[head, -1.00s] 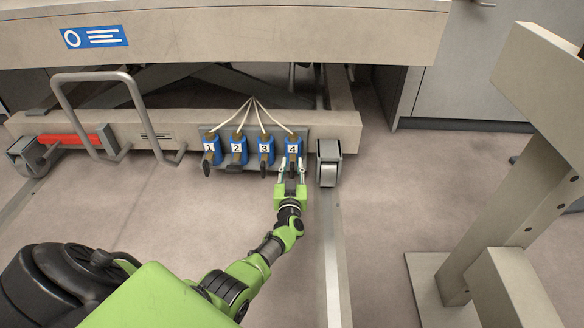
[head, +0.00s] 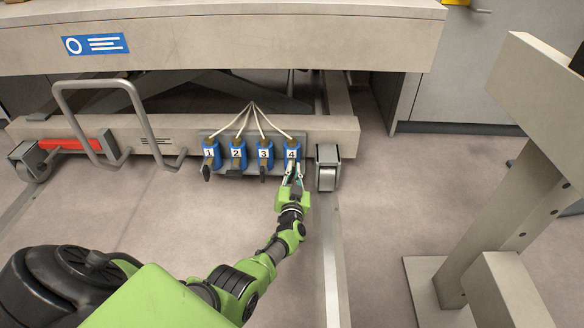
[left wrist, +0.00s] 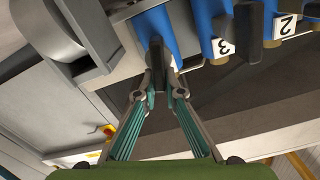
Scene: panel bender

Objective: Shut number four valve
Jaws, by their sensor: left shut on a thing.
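The number four valve (head: 292,150) is a blue body with a white "4" label, at the right end of a row on the low beam. My left gripper (head: 292,176) is at its lower end, with the fingers on both sides of its dark handle. In the left wrist view the blue valve body (left wrist: 157,30) is above the fingertips (left wrist: 156,95), and the dark handle (left wrist: 153,78) is between them. The "4" label is not visible there. The gripper is shut on the handle. My right gripper is not in view.
Valves one (head: 210,153), two (head: 238,153) and three (head: 265,152) stand close on the left, with dark handles. White lines rise from the valves. A grey caster (head: 328,167) is just to the right. A bent grey tube handle (head: 133,95) is further left. Open floor lies in front.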

